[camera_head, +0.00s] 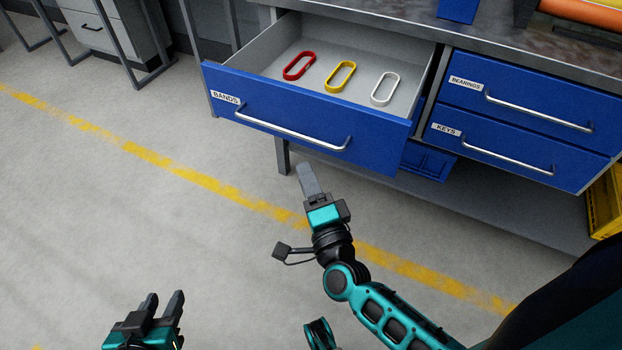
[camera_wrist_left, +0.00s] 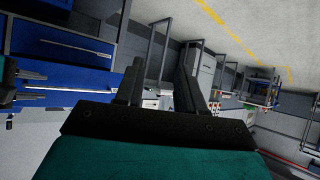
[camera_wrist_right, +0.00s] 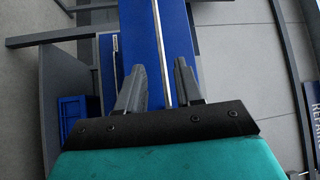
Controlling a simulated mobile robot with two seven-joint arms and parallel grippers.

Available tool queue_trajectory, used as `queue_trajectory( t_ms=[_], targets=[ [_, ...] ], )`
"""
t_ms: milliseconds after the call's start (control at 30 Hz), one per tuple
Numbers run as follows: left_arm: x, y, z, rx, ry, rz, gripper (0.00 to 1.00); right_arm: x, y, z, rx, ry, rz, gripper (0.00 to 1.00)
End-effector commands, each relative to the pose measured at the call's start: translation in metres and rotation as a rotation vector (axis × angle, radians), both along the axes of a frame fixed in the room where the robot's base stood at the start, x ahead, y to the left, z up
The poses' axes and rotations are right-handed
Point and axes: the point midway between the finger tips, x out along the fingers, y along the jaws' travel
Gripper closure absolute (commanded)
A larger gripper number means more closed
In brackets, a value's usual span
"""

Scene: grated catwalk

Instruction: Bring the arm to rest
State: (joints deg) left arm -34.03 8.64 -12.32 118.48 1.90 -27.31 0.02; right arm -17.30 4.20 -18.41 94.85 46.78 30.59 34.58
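My right gripper (camera_head: 307,170) is in front of the open blue BANDS drawer (camera_head: 270,118), below its handle (camera_head: 290,134) in the head view. In the right wrist view its two fingers (camera_wrist_right: 160,68) are spread and empty. The handle (camera_wrist_right: 160,45) shows between them, and the gripper appears clear of it. My left gripper (camera_head: 163,298) is low over the floor at the lower left. Its fingers are apart with nothing between them, as the left wrist view (camera_wrist_left: 160,70) also shows.
The pulled-out drawer holds a red band (camera_head: 299,65), a yellow band (camera_head: 340,77) and a white band (camera_head: 385,89). The BEARINGS drawer (camera_head: 540,90) and KEYS drawer (camera_head: 500,140) are closed. A yellow crate (camera_head: 606,203) stands at the right.

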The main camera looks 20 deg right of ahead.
Motion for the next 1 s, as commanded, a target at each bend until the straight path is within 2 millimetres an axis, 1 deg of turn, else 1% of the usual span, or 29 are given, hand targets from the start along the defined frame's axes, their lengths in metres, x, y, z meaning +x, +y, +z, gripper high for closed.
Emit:
queue_trajectory(
  t_ms=[567,667,767,867,900,933,1000],
  targets=[
    [0.001,0.001,0.001,0.004,-0.003,-0.003,0.62,0.001,0.001,0.0,0.0,0.0,0.0,0.64],
    [0.001,0.001,0.007,0.005,-0.004,-0.002,0.62,-0.002,0.003,0.004,-0.038,0.011,0.016,0.64],
    [0.001,0.002,0.024,0.007,-0.008,-0.001,0.62,-0.012,0.011,0.015,-0.198,0.06,0.081,0.64],
    [0.002,0.006,0.046,0.012,-0.015,0.008,0.62,-0.031,0.02,0.024,-0.487,0.147,0.189,0.64],
    [-0.001,0.01,0.05,0.016,-0.01,0.018,0.62,-0.04,0.022,0.025,-0.62,0.188,0.236,0.64],
    [-0.006,0.014,0.049,0.022,0.001,0.029,0.62,-0.048,0.022,0.025,-0.719,0.22,0.271,0.64],
    [-0.011,0.019,0.055,0.033,0.011,0.036,0.62,-0.066,0.018,0.023,-0.94,0.293,0.347,0.64]
  ],
)
